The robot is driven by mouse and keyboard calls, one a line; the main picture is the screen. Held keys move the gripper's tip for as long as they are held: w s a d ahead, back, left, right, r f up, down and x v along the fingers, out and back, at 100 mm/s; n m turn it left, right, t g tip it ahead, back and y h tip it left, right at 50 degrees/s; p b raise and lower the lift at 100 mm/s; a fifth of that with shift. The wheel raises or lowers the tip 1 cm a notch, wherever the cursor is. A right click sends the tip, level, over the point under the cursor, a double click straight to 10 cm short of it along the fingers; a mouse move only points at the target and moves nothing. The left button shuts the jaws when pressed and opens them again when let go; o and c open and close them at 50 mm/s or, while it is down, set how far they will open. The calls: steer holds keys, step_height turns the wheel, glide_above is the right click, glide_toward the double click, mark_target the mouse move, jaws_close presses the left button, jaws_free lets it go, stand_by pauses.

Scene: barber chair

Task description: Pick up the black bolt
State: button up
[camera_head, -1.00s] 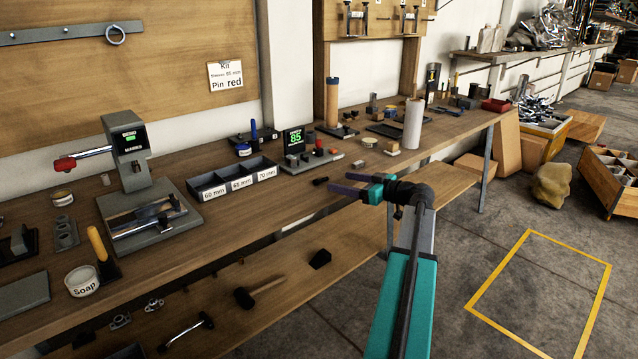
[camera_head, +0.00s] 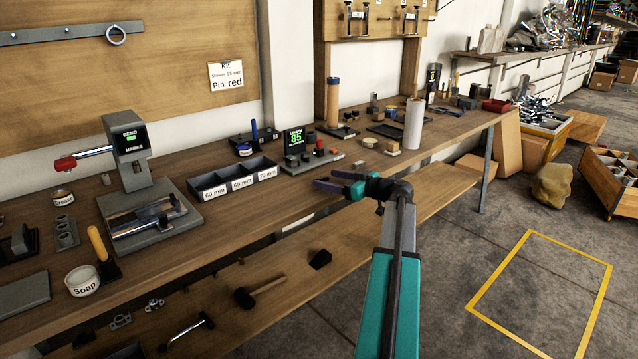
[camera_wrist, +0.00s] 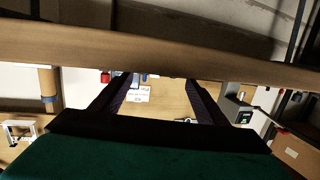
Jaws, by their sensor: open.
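I cannot clearly make out the black bolt now. A small black piece lay on the bench in the earlier head view, where my fingers now cover the picture. A small dark spot shows at the bench edge between the fingers in the wrist view, but I cannot tell what it is.
The wooden bench (camera_head: 258,212) holds a three-bin tray (camera_head: 228,190), a bending press (camera_head: 140,200) and a display stand (camera_head: 296,141) behind my gripper. A white cylinder (camera_head: 413,124) stands to the right. A lower shelf (camera_head: 300,300) holds a hammer (camera_head: 258,291).

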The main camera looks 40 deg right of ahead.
steer(key=shift+x, duration=2.05)
steer(key=c, duration=1.1)
